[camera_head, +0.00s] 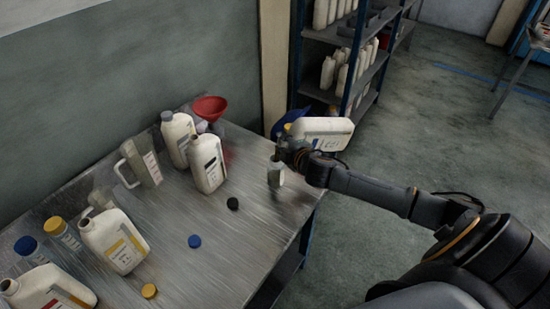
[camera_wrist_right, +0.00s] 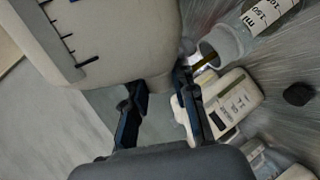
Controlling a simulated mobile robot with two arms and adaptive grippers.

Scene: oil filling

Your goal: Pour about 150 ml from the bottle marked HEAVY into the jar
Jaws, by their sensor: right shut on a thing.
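My right gripper (camera_head: 291,152) is shut on a white bottle (camera_head: 322,132), tipped onto its side above the table's right end. In the right wrist view the bottle (camera_wrist_right: 100,35) fills the upper left, by the gripper fingers (camera_wrist_right: 160,110). Its label is too small to read, so I cannot confirm HEAVY. The small clear jar (camera_head: 276,174) stands just below the gripper. In the wrist view the jar (camera_wrist_right: 245,35) shows a 150 ml mark and something brown at its mouth; I cannot tell whether that is flowing oil. My left gripper is out of view.
On the metal table (camera_head: 215,250) stand several white bottles, including one nearby (camera_head: 207,163), a clear jug (camera_head: 140,162) and a red funnel (camera_head: 209,108). Loose caps lie there: black (camera_head: 233,203), blue (camera_head: 194,241), yellow (camera_head: 149,291). A blue shelf (camera_head: 335,85) stands behind.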

